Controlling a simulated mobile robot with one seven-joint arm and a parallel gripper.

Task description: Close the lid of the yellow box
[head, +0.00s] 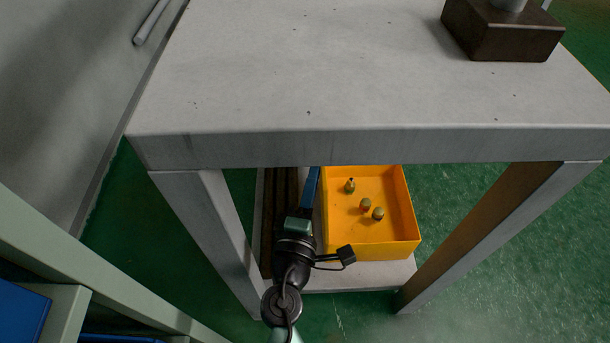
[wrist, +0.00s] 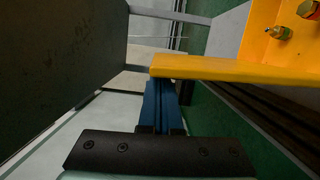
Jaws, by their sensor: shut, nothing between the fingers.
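The yellow box (head: 372,245) stands open on the low shelf under the table, its inside facing up. Three small olive-brass fittings (head: 365,205) lie in it. I cannot make out its lid in the head view. My gripper (head: 311,187) reaches under the tabletop along the box's left side, its blue fingers shut and empty. In the wrist view the shut fingers (wrist: 162,88) end close to a yellow edge (wrist: 235,70). I cannot tell whether this is the lid or a wall, or whether they touch. The fingertips are partly hidden there.
The grey tabletop (head: 330,90) overhangs the shelf (head: 350,276), with legs on both sides (head: 205,225). Dark bars (head: 280,205) lie left of the box. A dark block (head: 500,35) stands on the tabletop. Green floor is open at the right.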

